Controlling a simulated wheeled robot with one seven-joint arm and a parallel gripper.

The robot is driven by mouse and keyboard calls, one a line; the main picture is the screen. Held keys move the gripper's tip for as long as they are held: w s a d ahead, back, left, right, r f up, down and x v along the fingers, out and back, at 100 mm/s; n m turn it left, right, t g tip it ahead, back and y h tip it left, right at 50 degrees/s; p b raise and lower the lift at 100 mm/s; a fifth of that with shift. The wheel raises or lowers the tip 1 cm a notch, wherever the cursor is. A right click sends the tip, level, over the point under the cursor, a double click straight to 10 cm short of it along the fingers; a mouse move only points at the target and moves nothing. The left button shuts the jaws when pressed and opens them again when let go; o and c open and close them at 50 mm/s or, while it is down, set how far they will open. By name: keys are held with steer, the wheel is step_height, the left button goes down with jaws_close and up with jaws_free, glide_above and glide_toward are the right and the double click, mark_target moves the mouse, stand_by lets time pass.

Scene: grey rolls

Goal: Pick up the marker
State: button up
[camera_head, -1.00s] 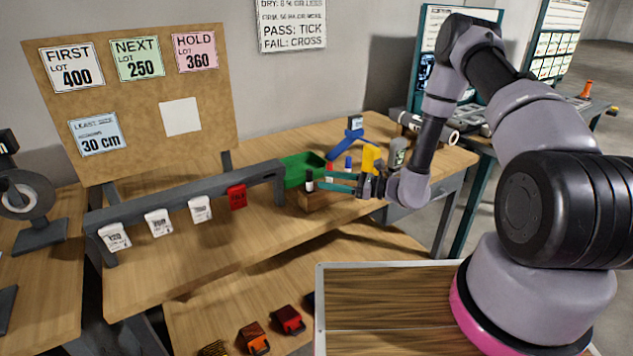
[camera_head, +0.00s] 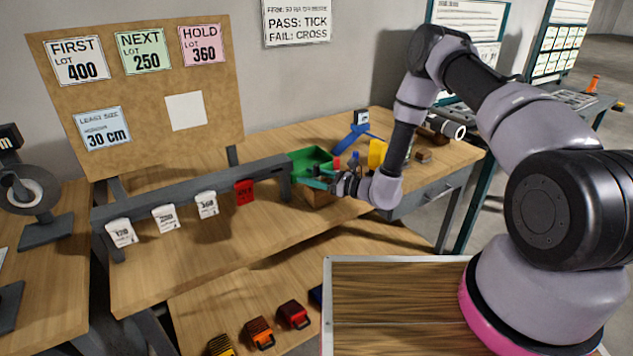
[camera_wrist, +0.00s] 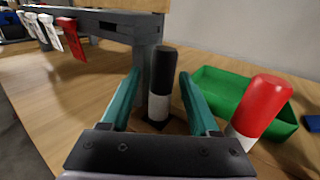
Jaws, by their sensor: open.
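A marker with a black cap and white body (camera_wrist: 162,78) stands upright in the wrist view, between the two teal fingers of my gripper (camera_wrist: 157,84). The fingers are apart, with the marker between them, and a gap shows at the left finger. A red-capped marker (camera_wrist: 258,108) stands outside the right finger, leaning in the picture. In the head view my gripper (camera_head: 322,182) is low over a wooden block (camera_head: 318,200). The red marker (camera_head: 337,163) and a blue one (camera_head: 355,160) show behind it. The black marker is hard to make out there.
A green tray (camera_wrist: 218,78) lies behind the markers. A grey rail (camera_head: 190,190) with hanging white and red tags (camera_head: 244,192) runs to the left. A yellow object (camera_head: 377,153) and a blue stand (camera_head: 358,136) are at the right. Open bench lies in front.

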steer(key=shift+w+a, duration=0.25)
steer(key=shift+a, duration=0.2)
jaws_close()
